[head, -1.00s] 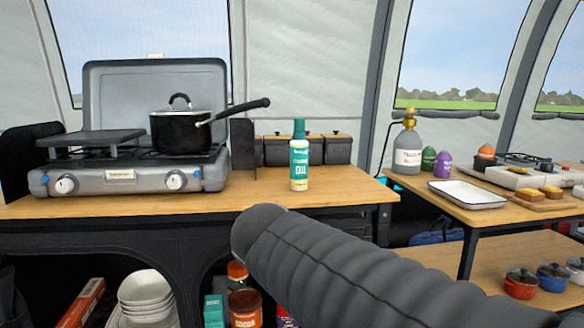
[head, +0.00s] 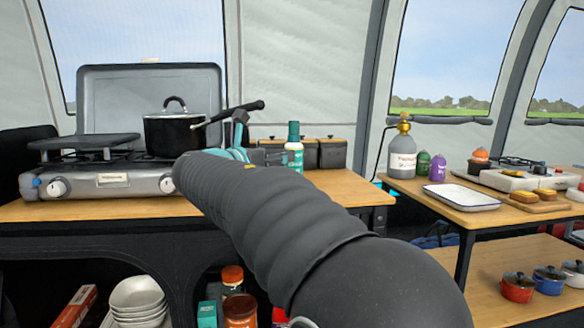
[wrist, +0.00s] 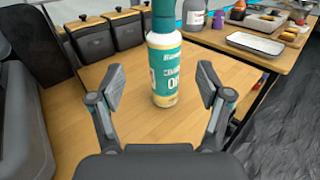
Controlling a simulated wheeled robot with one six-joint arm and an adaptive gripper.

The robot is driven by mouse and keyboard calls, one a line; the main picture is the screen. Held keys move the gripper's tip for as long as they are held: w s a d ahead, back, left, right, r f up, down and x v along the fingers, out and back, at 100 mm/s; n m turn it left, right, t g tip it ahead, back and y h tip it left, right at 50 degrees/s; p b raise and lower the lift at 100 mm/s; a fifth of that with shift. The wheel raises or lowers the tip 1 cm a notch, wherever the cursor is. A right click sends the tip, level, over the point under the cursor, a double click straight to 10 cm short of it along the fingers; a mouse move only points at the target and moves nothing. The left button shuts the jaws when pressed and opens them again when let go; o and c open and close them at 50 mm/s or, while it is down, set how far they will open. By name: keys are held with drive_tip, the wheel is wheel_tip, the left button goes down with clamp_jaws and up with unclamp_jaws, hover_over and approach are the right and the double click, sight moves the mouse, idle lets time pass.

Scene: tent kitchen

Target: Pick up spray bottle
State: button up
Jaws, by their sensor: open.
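The spray bottle (wrist: 166,72), teal and cream with a teal top and "Oil" on its label, stands upright on the wooden counter. In the head view the bottle (head: 294,148) is partly hidden behind my arm and gripper. My gripper (wrist: 161,90) is open and empty in the wrist view. Its two fingers are spread left and right, with the bottle just ahead between their lines, apart from both. In the head view my gripper (head: 245,145) is at counter height to the left of the bottle, mostly hidden by my arm.
Dark canisters (wrist: 94,38) stand behind the bottle to the left. A camping stove (head: 110,178) with a black pot (head: 172,135) is at the left, its handle near my gripper. A side table (head: 470,210) at right holds a gas cylinder (head: 402,155) and white tray (head: 461,196).

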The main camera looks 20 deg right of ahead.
sight(294, 163)
drive_tip(key=x, duration=0.8)
drive_tip(key=shift+d, duration=0.35)
drive_tip(key=shift+s+r, duration=0.1)
drive_tip(key=shift+s, duration=0.05)
drive_tip(key=c, duration=1.4)
